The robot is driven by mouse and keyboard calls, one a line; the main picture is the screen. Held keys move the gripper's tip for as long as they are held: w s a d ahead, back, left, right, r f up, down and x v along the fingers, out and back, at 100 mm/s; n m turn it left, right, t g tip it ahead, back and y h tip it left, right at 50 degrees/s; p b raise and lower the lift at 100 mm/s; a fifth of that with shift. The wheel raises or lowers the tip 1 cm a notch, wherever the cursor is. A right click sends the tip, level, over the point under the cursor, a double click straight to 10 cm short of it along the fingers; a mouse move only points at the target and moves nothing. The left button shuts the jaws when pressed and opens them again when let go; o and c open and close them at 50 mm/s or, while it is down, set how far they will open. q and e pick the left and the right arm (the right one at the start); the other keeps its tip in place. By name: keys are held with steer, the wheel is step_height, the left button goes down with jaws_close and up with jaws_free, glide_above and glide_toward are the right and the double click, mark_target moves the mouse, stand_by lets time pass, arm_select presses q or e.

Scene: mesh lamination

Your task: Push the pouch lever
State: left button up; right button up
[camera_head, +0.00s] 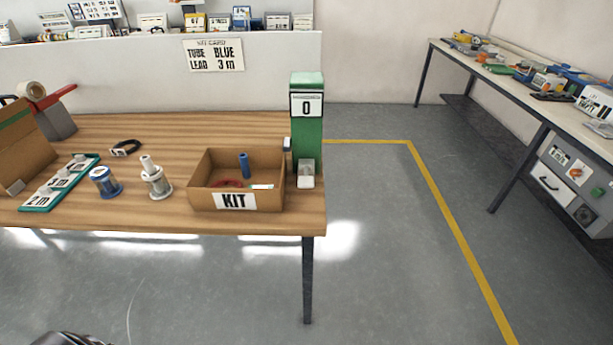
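A green upright dispenser (308,130) stands at the right end of the wooden table, with a white label reading 0 near its top. A small grey piece (287,145) sticks out at its left side, and a pale grey part (306,173) is on its lower front. I cannot tell for certain which of these is the pouch lever. Neither gripper shows in the head view. Only a dark ribbed part, which seems to be mine, shows at the bottom left edge.
The cardboard KIT box (205,172), holding a blue tube (245,165) and a red item, stands just left of the dispenser. Spools (155,180), a green-edged length board (62,183) and a tape dispenser (55,115) are further left. Floor right of the table (270,218) is clear.

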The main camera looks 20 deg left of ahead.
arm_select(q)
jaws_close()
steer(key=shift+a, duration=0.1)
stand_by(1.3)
